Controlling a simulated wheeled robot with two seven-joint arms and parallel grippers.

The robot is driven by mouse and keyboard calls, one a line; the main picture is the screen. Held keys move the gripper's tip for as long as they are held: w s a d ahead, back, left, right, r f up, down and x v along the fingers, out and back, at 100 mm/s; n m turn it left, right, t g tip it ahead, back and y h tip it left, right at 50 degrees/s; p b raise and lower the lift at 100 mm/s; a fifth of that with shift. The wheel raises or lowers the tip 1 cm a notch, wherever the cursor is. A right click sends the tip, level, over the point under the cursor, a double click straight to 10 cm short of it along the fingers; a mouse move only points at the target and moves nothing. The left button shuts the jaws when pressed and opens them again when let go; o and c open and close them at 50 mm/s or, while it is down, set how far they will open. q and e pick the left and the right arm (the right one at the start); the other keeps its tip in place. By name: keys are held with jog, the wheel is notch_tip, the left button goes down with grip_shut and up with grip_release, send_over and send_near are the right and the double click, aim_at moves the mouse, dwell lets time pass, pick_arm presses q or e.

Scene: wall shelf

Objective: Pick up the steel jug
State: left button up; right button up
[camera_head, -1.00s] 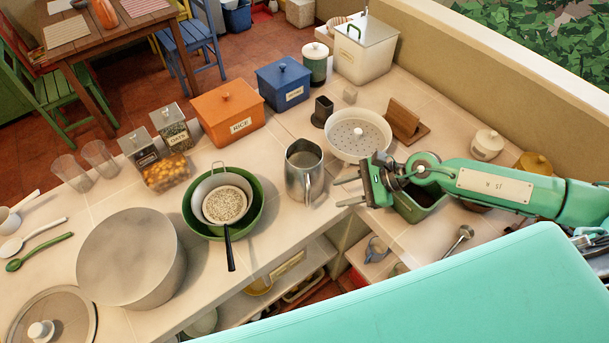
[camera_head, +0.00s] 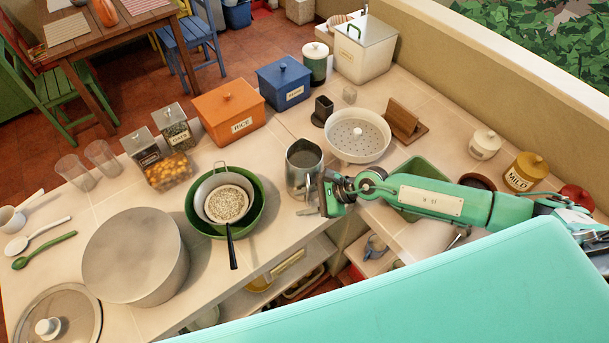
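The steel jug (camera_head: 301,163) stands upright on the tiled counter, between the green bowl with the sieve and the white colander. Its handle side faces my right gripper. My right gripper (camera_head: 308,200) is at the jug's lower right side, level with the handle. Its fingers look apart, with the lower one showing just in front of the jug. The gripper body partly hides the handle and the other finger, so I cannot tell whether they touch the jug. My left gripper is not in view.
The green bowl (camera_head: 257,219) stands left of the jug, with the sieve's black handle (camera_head: 231,248) pointing toward the counter's front edge. The white colander (camera_head: 345,157) is to the right. A large pot (camera_head: 130,250) stands front left. Clear counter lies behind the jug.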

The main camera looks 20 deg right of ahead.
jog(key=shift+w+a+f, duration=0.15)
jog(key=shift+a+f, duration=0.1)
jog(key=shift+a, duration=0.1)
grip_shut()
jog(key=shift+w+r, duration=0.1)
jog(key=shift+r, duration=0.05)
dwell(1.0)
jog(key=shift+r, duration=0.1)
